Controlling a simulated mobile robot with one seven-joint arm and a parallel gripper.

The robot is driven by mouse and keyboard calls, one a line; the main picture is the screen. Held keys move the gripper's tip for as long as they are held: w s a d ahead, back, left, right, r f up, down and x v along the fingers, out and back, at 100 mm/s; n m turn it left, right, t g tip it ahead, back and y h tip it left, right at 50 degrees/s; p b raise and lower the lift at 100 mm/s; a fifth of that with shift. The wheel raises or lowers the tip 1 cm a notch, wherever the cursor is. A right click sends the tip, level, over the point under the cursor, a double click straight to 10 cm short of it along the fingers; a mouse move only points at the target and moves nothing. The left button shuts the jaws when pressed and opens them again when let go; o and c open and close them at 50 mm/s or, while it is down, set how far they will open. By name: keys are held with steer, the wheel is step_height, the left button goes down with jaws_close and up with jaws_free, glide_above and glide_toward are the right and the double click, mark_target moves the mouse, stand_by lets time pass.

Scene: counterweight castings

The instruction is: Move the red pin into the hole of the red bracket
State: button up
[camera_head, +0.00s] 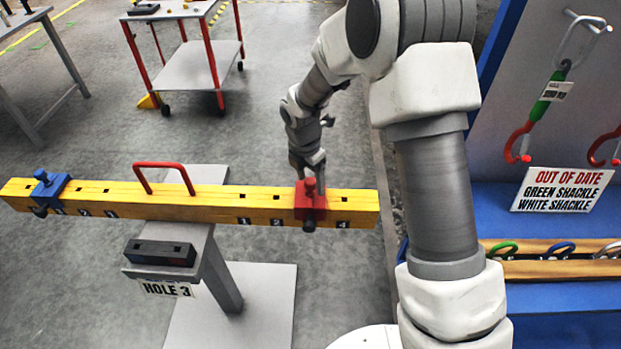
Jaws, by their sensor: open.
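The red bracket (310,207) sits around the yellow beam (215,199) near its right end, between the labels 2 and 4. The red pin (310,187) stands upright at the top of the red bracket, its round head showing. How deep it sits in the bracket's hole cannot be told. My gripper (308,172) points down, right at the pin's head, with its jaws open. The jaws partly hide the pin, and whether they touch it is unclear.
A blue bracket (49,190) is on the beam's left end. A red handle (163,166) arches over its middle. The grey stand (218,270) carries a dark block (160,253) and a "HOLE 3" sign (166,288). A shackle board (555,140) stands right; carts are behind.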

steer(key=shift+r, duration=0.1)
step_height(320, 180, up, 17)
steer(key=s+a, duration=0.1)
steer(key=shift+s+a, duration=0.2)
steer(key=shift+s, duration=0.1)
stand_by(0.4)
steer(key=s+d+r+m+t, duration=0.2)
steer(key=s+d+r+m, duration=0.8)
steer(key=m, duration=0.3)
steer(key=s+d+m+t+y, duration=0.1)
steer(key=s+d+m, duration=0.4)
steer(key=s+m, duration=0.8)
steer(key=shift+s+d+f+m+t, duration=0.2)
steer(key=shift+d+f+m+t, duration=0.25)
steer(key=shift+t, duration=0.35)
